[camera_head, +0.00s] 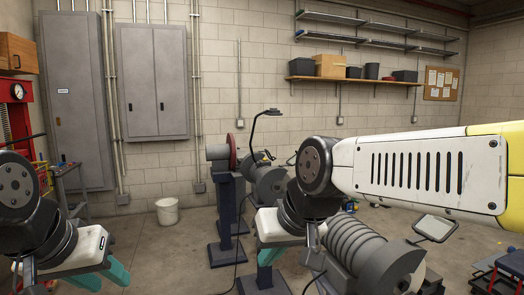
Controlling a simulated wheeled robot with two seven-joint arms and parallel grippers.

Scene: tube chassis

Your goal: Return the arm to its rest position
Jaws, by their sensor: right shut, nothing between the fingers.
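My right arm (425,170) comes in from the right, a white link with dark slots, stretched across the picture to a dark wrist joint. My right gripper (275,254), with teal fingers below a white body, hangs at the picture's centre, shut and empty. It appears in front of the grey machines; the distance to them cannot be told. My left arm's dark joints (30,210) show at the left edge. My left gripper (105,275), also with teal fingers, is low at the left, partly cut off by the frame's bottom edge. Its opening cannot be made out.
Grey bench machines on dark pedestals (228,215) stand behind and beside my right gripper. A ribbed grey cylinder (355,240) lies below my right arm. A white bucket (167,211) stands on open concrete floor. Grey cabinets (155,80) and a wooden shelf (350,80) line the wall.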

